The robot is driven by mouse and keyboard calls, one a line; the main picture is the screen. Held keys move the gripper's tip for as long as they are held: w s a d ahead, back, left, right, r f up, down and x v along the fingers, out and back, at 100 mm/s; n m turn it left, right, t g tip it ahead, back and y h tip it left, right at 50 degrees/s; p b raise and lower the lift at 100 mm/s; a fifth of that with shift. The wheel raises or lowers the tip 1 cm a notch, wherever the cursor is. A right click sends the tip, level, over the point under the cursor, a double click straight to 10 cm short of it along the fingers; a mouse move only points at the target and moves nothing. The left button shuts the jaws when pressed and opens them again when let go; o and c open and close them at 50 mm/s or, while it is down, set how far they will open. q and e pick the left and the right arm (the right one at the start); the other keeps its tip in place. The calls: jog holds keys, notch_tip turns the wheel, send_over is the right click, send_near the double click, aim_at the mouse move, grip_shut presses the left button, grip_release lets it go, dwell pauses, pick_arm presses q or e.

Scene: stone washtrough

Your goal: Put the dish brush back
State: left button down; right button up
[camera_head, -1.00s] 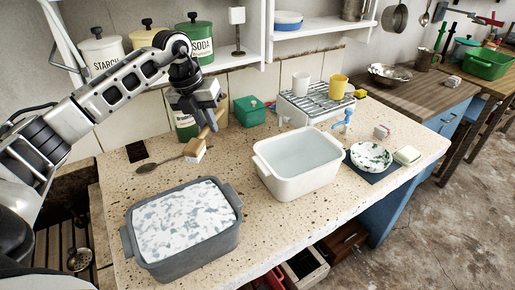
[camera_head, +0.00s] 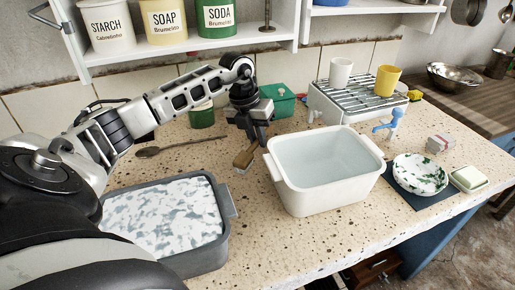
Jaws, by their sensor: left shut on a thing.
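The dish brush (camera_head: 245,157) has a brown wooden body, with a pale bit at its lower end. My left gripper (camera_head: 257,137) is shut on it and points down, left of the white basin. The brush hangs low over the speckled stone counter; I cannot tell whether its lower end touches the stone. The gripper hides part of the handle. My right gripper is not in view.
The white basin (camera_head: 325,205) stands right of the brush, and a grey tub (camera_head: 222,245) with a marbled surface stands front left. Behind are a green box (camera_head: 279,101), a green canister (camera_head: 202,117) and a dish rack (camera_head: 352,97) with cups. A wooden spoon (camera_head: 148,152) lies left.

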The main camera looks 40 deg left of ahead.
aim_at(260, 158)
pick_arm(q)
jog(key=shift+s+a+x, duration=0.15)
jog(key=shift+x, duration=0.75)
jog(key=shift+s+a+x, duration=0.1)
jog(key=shift+s+x, duration=0.05)
jog(key=shift+x, duration=0.7)
jog(key=shift+f, duration=0.2)
jog(key=c, duration=1.4)
grip_release()
jog(key=shift+c, duration=0.2)
jog(key=v, duration=1.2)
jog(key=shift+r, duration=0.15)
